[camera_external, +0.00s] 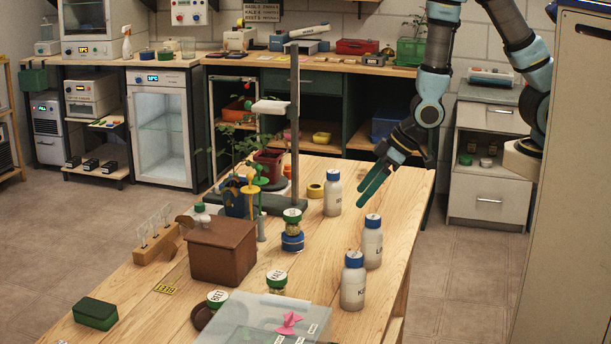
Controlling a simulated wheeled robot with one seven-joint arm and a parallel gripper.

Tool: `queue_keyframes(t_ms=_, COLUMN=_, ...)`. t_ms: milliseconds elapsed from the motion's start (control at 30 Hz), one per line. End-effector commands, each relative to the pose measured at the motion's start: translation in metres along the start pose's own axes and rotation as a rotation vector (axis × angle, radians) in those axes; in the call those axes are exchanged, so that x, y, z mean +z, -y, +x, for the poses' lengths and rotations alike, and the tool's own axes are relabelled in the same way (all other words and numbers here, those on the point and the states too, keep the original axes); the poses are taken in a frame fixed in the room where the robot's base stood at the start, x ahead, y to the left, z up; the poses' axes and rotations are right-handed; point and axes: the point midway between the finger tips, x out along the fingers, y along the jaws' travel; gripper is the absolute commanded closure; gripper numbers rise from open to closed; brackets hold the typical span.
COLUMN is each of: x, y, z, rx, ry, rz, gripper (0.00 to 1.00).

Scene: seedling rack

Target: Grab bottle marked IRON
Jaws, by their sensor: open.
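Three white bottles with blue caps stand upright along the right side of the wooden table. The far bottle (332,196) has small lettering that I cannot read for certain. The middle bottle (372,247) has a label that seems to start with L. The near bottle (352,288) has a label that seems to start with K. I cannot read IRON clearly on any of them. My gripper (366,201) is open and empty, its green fingers pointing down and left. In the picture it is just right of the far bottle and above the middle one, apart from both.
The wooden table (385,205) also holds a grey stand (295,130) with a plant, a yellow tape roll (315,191), a brown box (222,252), green-lidded jars and a clear bin (250,320) at the front. A tall cabinet (565,180) stands at right.

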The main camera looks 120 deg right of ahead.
Motion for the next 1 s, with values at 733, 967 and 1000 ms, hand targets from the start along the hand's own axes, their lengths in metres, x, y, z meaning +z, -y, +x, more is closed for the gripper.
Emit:
queue_keyframes(t_ms=733, x=0.037, y=-0.215, z=0.07, rx=0.428, ry=-0.58, rz=0.297, gripper=0.01)
queue_keyframes(t_ms=967, x=0.031, y=-0.221, z=0.083, rx=0.426, ry=-0.581, rz=0.296, gripper=0.01)
queue_keyframes(t_ms=1000, x=0.03, y=-0.222, z=0.085, rx=0.426, ry=-0.582, rz=0.296, gripper=0.01)
